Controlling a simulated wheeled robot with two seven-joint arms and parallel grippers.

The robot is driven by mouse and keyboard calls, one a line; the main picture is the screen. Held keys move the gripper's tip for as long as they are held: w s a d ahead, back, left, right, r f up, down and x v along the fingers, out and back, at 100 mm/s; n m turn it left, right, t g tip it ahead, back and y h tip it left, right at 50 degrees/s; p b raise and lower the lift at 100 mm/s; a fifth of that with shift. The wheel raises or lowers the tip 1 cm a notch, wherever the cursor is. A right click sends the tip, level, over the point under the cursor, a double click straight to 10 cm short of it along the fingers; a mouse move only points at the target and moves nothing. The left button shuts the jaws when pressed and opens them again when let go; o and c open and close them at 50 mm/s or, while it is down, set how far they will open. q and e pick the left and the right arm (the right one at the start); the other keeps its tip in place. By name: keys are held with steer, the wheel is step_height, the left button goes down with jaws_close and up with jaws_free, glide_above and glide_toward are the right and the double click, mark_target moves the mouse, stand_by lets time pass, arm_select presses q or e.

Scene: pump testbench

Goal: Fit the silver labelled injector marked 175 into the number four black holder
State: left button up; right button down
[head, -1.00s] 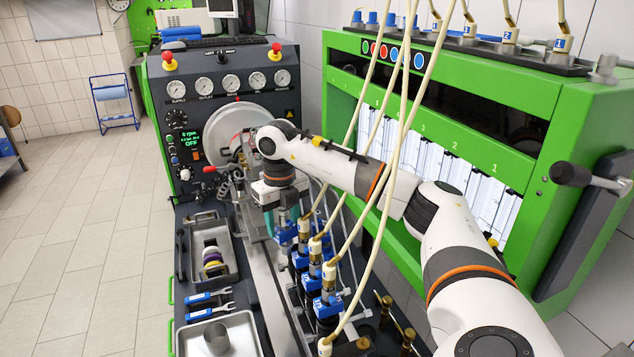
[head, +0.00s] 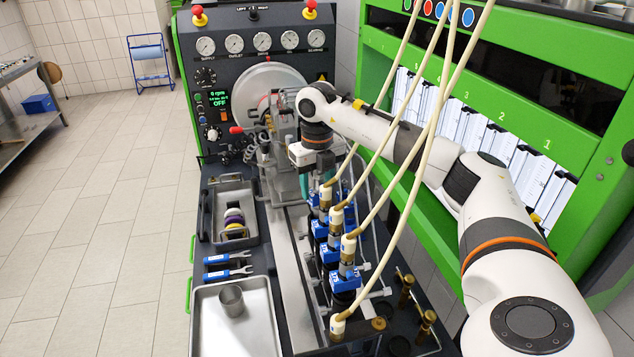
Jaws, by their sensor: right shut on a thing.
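My right gripper (head: 322,178) is above the far end of the injector row, with its fingers pointing down. It is shut on what looks like an injector, mostly hidden by the gripper, the hoses and the row; its marking cannot be read. Several black holders stand in a line along the bench, with blue-tagged injectors (head: 343,279) in them and cream hose connectors (head: 348,246) on top. The tag numbers are too small to read surely, so I cannot tell which holder is number four. My left gripper is not in view.
Cream hoses (head: 437,125) hang across my right arm. A green cabinet (head: 585,225) stands right. At left are a tray with coloured rings (head: 233,218), blue-handled wrenches (head: 228,259) and a metal tray (head: 262,335) with a cup (head: 231,301). The floor at left is free.

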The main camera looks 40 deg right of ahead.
mark_target(316, 195)
steer(key=shift+r, duration=0.1)
stand_by(0.4)
steer(key=shift+w+p, duration=0.25)
steer(key=shift+p, duration=0.1)
stand_by(0.6)
steer(key=shift+f+b, duration=0.75)
steer(key=shift+f, duration=0.55)
stand_by(0.7)
steer(key=shift+f, duration=0.55)
stand_by(0.3)
